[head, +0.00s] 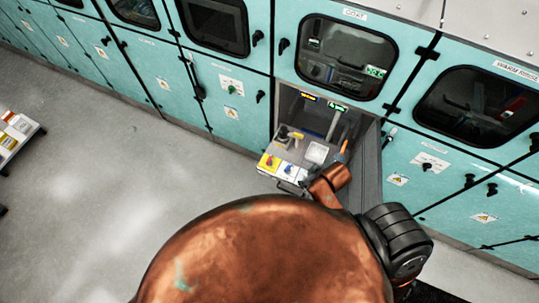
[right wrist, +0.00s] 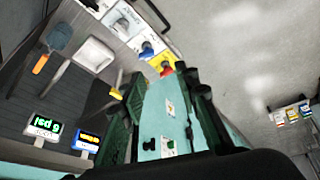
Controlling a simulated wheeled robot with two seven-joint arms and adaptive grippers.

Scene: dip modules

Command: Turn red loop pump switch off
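The red switch (head: 269,160) is a red knob on a yellow panel at the front left of a pull-out shelf in the head view. It also shows in the right wrist view (right wrist: 166,69). A blue switch (right wrist: 147,48) on a white panel sits beside it. My right gripper (right wrist: 159,72) is open, its two dark fingers apart, with the red switch seen beyond and between the tips. I cannot tell whether they touch. In the head view my copper arm hides most of this gripper. My left gripper is not in view.
The shelf, in an open cabinet bay, holds a white tray (right wrist: 93,53), an orange-handled tool (right wrist: 53,47) and a yellow-handled item (head: 296,137). A green psi display (right wrist: 45,125) stands behind. An open door (head: 367,170) borders the right. Grey floor (head: 130,160) is clear at left.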

